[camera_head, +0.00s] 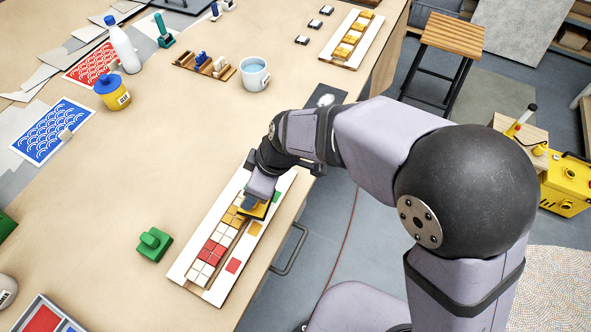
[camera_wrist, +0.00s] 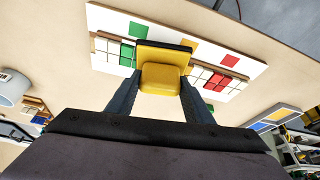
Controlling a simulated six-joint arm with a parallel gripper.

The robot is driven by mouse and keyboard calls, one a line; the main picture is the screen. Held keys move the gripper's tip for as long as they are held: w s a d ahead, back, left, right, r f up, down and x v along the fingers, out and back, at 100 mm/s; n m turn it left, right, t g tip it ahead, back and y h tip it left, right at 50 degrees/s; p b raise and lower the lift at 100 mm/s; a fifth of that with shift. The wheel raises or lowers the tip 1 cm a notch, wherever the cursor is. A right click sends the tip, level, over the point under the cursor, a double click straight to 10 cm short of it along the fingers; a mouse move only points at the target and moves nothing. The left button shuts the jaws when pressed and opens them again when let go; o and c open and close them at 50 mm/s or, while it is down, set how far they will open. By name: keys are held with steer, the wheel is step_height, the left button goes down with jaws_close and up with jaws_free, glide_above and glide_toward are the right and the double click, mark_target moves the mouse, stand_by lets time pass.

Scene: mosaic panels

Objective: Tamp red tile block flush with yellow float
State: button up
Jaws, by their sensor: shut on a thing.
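My gripper (camera_head: 256,198) is shut on the yellow float (camera_wrist: 160,78), one finger at each side of its handle. The float's dark-edged plate lies over the mosaic panel (camera_head: 180,271), covering part of its tile row. I cannot tell whether it touches the tiles. In the wrist view the red block (camera_wrist: 214,80) is right of the float and uncovered. Green tiles (camera_wrist: 127,52) show left of the float. Whether the red block stands proud is unclear.
A green float (camera_head: 153,243) stands left of the panel. A mug (camera_head: 254,74), a wooden rack (camera_head: 190,66), a yellow pot (camera_head: 112,92) and a white bottle (camera_head: 124,48) stand farther back. Another panel (camera_head: 333,51) lies at the far edge. The table's middle is clear.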

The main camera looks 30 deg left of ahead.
steer(key=s+a+r+n+g, duration=0.1)
steer(key=s+a+r+n, duration=0.1)
steer(key=s, duration=0.5)
steer(key=s+a+r+n+g+h+p, duration=0.1)
steer(key=s+a+r+n, duration=0.1)
steer(key=s+n, duration=0.3)
steer(key=s, duration=0.3)
steer(key=shift+r+g, duration=0.2)
steer(key=shift+g, duration=0.1)
steer(key=shift+d+f, duration=0.1)
steer(key=b, duration=0.4)
glide_above(205, 257)
steer(key=w+d, duration=0.1)
steer(key=w, duration=0.1)
steer(key=shift+s+f, duration=0.15)
steer(key=shift+f, duration=2.7)
steer(key=shift+f+b, duration=0.45)
steer(key=shift+f, duration=0.1)
steer(key=shift+d+f+b, duration=0.25)
steer(key=shift+f+b, duration=0.25)
steer(key=shift+b, duration=0.35)
stand_by(1.1)
